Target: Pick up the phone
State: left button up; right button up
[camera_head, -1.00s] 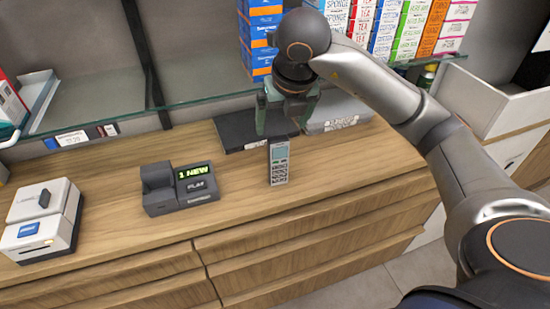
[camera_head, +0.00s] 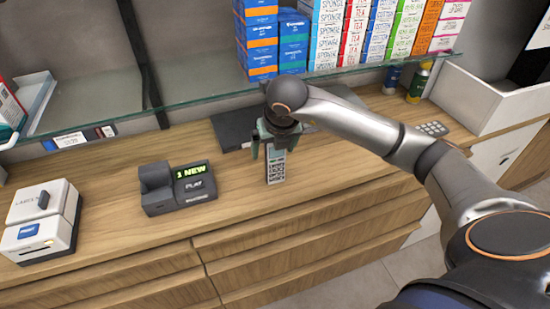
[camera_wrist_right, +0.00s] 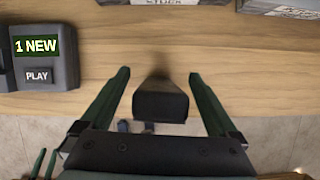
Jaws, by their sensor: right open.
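The phone (camera_head: 276,170) is a slim grey handset with a small screen and keypad, standing upright on the wooden counter (camera_head: 330,175). My right gripper (camera_head: 270,146) is open and pointing down over the phone's top, which it partly hides. In the right wrist view the phone (camera_wrist_right: 160,104) shows end-on as a dark block between the two spread green fingers of the gripper (camera_wrist_right: 159,75). There is a gap on each side of it.
A dark answering machine (camera_head: 180,190) reading "1 NEW" stands left of the phone. A white label printer (camera_head: 38,228) is at far left. A glass shelf (camera_head: 195,86) with stacked boxes runs behind. A dark flat box (camera_head: 232,128) lies behind the gripper.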

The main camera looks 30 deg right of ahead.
jog(key=shift+c, duration=0.2)
grip_shut()
dwell(0.6)
